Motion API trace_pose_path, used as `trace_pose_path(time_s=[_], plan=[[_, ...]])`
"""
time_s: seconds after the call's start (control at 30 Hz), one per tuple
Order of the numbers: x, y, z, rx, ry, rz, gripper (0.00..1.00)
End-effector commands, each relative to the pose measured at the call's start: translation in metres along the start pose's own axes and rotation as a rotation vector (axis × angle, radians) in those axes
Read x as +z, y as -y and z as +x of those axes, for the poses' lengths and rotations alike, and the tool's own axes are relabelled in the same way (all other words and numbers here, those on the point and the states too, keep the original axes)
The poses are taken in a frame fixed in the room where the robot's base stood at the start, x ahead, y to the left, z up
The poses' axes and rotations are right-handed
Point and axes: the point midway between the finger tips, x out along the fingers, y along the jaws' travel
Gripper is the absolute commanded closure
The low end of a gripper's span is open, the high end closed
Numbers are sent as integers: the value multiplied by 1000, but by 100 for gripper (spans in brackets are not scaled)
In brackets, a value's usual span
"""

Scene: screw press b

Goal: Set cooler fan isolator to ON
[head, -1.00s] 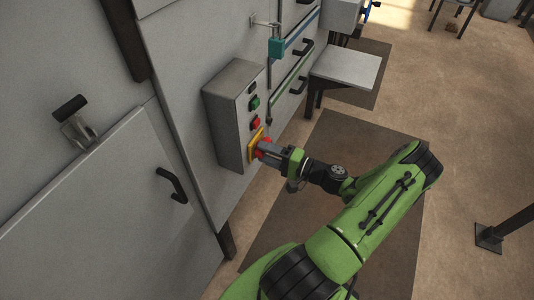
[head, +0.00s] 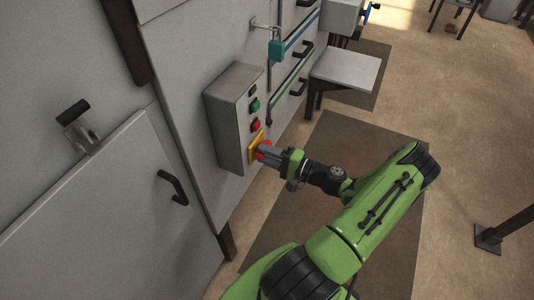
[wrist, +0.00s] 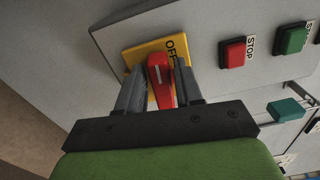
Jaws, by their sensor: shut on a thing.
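The isolator is a red handle (wrist: 160,82) on a yellow plate (wrist: 135,56) at the low end of a grey control box (head: 227,130). The word OFF shows on the plate beside the handle in the wrist view; an ON label is not visible. My gripper (wrist: 160,85) has one finger on each side of the red handle and is shut on it. In the head view the yellow plate (head: 254,151) is partly covered by my gripper (head: 266,152).
A red STOP button (wrist: 236,52) and a green button (wrist: 290,40) are on the same box face. A teal padlock (head: 276,50) hangs on the panel beyond. A door handle (head: 172,186) stands out to the left of the box.

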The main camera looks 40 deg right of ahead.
Motion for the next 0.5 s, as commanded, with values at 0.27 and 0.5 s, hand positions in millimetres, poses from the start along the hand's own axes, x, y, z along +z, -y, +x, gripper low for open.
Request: trace_pose_path(time_s=[0.27,0.5], plan=[[0,5,0,3,0,233,95],[-1,8,0,4,0,461,95]])
